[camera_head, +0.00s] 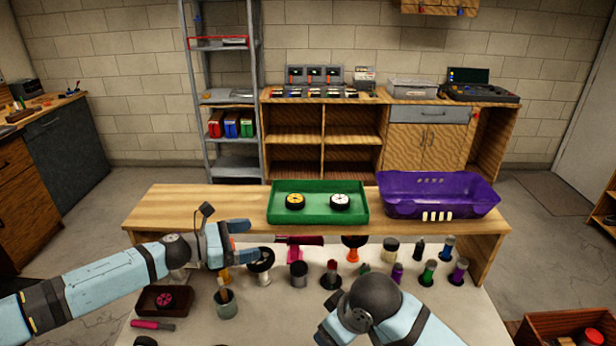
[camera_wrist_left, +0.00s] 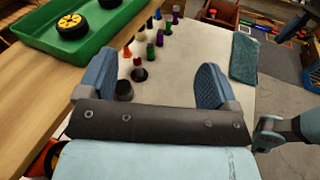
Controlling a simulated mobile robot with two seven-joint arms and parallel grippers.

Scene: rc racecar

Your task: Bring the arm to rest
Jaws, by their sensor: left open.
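My left arm comes in from the left in the head view. Its gripper (camera_head: 243,243) is over the white table, close to the front edge of the wooden shelf board. In the left wrist view its two blue fingers (camera_wrist_left: 160,88) stand wide apart, with nothing between them. My right arm (camera_head: 375,302) comes in from the bottom right and bends down at a dark round joint. Its fingers do not show.
A green tray (camera_head: 318,215) with a yellow-hubbed wheel (camera_head: 295,202) and a white-hubbed wheel (camera_head: 340,202) stands on the board (camera_head: 165,205), beside a purple basket (camera_head: 438,197). Several small parts crowd the white table (camera_head: 270,325). A small dark tray (camera_head: 183,299) lies below my left arm.

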